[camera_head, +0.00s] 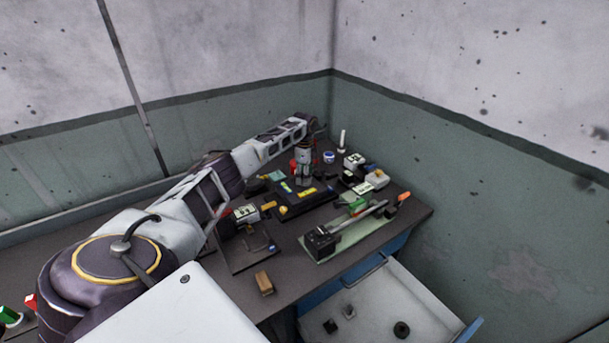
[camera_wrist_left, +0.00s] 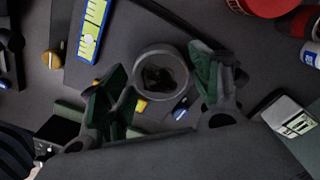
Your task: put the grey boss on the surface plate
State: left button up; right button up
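The grey boss (camera_wrist_left: 137,75) is a round grey ring with a dark bore, seen end-on in the left wrist view. It is between the two green-padded fingers of my left gripper (camera_wrist_left: 160,78). The fingers stand close on either side of it; I cannot tell whether both pads touch it. In the head view my left gripper (camera_head: 303,172) is at the back of the bench, over or beside a dark flat plate (camera_head: 318,205) with yellow and blue-green labels, possibly the surface plate. The boss is not clear in that view. My right gripper is not in view.
A green mat (camera_head: 315,259) with a black-ended device is front right. A wooden block (camera_head: 264,282) lies at the bench's front. Small parts crowd the back right, including a blue-white round container (camera_head: 329,157). An open drawer (camera_head: 375,310) holds small dark parts.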

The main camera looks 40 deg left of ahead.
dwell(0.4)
pick_arm(q)
notch_tip(320, 180, up, 12)
jog(key=shift+r+b, duration=0.15)
jog(key=shift+b, duration=0.55)
jog(key=shift+d, duration=0.1)
dwell(0.8)
